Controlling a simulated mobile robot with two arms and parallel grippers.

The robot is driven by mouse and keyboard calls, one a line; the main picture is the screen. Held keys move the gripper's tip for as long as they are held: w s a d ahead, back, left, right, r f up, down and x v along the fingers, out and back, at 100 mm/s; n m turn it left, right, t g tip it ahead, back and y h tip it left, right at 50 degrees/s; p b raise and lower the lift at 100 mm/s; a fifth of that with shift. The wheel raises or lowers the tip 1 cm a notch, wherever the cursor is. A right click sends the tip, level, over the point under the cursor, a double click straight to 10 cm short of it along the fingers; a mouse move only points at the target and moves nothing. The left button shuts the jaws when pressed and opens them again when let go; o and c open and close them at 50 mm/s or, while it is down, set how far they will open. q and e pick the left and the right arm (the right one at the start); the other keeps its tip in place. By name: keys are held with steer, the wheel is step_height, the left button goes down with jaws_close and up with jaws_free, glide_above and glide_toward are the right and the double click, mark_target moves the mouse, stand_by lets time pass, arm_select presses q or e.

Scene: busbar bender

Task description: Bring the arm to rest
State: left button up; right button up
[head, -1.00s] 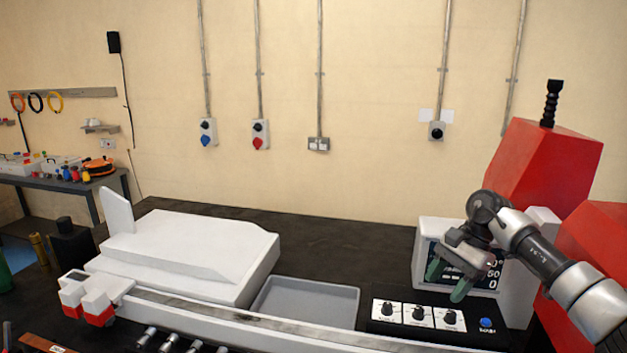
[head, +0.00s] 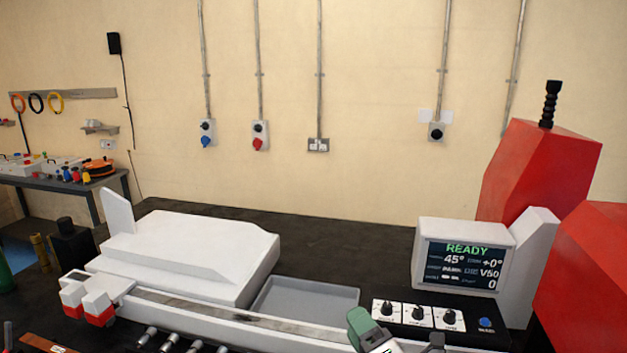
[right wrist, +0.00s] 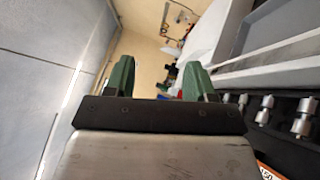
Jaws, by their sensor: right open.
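My right gripper (head: 372,334) shows at the bottom edge of the head view, in front of the machine's control panel. Only a green finger and some grey parts of it are in the picture; the rest is cut off below. In the right wrist view, its two green fingers (right wrist: 158,80) stand apart with nothing between them. The bender's display (head: 465,261) is uncovered and reads READY, with 45° under it. My left gripper is in neither view.
The control panel (head: 462,315) has several black knobs and a blue button. A grey tray (head: 306,299) and a long pale rail (head: 215,315) lie to its left. Red machine housings (head: 540,170) rise at the right. In the wrist view, metal cylinders (right wrist: 302,115) stand at the right.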

steer(key=s+d+f+m+g+h, duration=0.6)
steer(key=s+d+f+m+h, duration=0.55)
steer(key=m, duration=0.55)
steer(key=s+f+m+g+y, duration=0.1)
steer(key=s+f+m+g, duration=0.25)
steer(key=s, duration=0.65)
steer(key=s+f+m+g+y, duration=0.15)
steer(key=s+m+g, duration=0.3)
steer(key=s, duration=0.45)
step_height(320, 180, down, 36)
steer(key=s+n+g+b, duration=0.1)
steer(key=s+g+b, duration=0.1)
steer(key=b, duration=0.6)
steer(key=s+d+f+b, duration=0.2)
steer(key=s+f, duration=0.5)
steer(key=f, duration=0.2)
steer(key=s+d+f+g+b, duration=0.1)
steer(key=s+f+b, duration=0.1)
steer(key=s+f, duration=0.6)
step_height(320, 180, down, 2)
steer(key=shift+s+d+f+h+b, duration=0.1)
steer(key=shift+s+d+h+b, duration=0.1)
steer(key=shift+d+h+b, duration=0.15)
